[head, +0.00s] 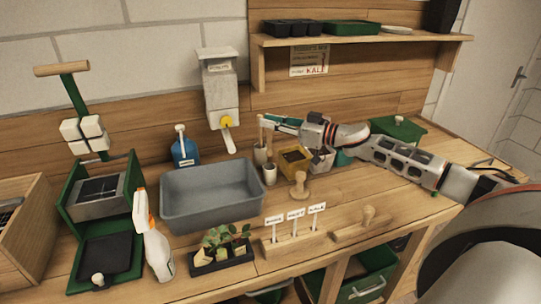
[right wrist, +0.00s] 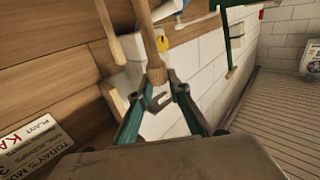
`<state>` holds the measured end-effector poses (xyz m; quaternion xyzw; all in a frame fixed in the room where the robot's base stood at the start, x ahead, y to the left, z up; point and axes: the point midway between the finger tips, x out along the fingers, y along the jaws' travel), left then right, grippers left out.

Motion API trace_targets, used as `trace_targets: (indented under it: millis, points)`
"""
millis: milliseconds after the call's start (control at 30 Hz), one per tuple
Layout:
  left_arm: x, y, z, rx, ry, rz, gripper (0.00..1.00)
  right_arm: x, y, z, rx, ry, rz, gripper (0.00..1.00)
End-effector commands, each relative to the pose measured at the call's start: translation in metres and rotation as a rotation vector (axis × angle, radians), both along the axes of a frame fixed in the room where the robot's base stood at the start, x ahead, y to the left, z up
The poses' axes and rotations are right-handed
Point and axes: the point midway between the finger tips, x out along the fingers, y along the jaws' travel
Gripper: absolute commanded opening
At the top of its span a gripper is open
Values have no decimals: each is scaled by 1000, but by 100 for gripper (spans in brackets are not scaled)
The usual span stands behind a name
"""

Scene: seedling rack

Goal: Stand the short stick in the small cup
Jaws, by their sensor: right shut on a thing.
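My right gripper (head: 267,121) reaches in from the right and is shut on a wooden stick (head: 260,130). The stick is roughly upright, and its lower end is at or just above the mouth of the rear pale cup (head: 261,154); I cannot tell whether it is inside. A second pale cup (head: 270,175) stands in front of it, beside the grey tub. In the right wrist view the stick (right wrist: 148,35) runs up from between the fingertips (right wrist: 158,92), and another pale wooden piece (right wrist: 108,30) is beside it. My left gripper is not in view.
A grey tub (head: 213,190) is left of the cups. A dispenser (head: 220,90) hangs behind. A blue bottle (head: 185,150) stands at the back.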

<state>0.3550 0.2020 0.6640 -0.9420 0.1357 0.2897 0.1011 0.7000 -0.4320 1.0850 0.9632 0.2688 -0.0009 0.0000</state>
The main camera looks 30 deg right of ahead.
Motion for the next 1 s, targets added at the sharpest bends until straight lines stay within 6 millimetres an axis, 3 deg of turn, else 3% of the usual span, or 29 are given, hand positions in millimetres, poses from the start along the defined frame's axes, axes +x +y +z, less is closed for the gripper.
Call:
trace_targets:
  millis: [33,200,467,700,1000]
  points:
    - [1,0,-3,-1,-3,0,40,0,0,-16,5,4,-1,1]
    - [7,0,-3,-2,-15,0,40,0,0,-46,3,2,-1,1]
    - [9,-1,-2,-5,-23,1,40,0,0,-62,1,1,-1,1]
    - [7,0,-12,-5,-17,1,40,0,0,-96,4,3,-1,1]
    - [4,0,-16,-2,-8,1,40,0,0,-99,0,-1,0,1]
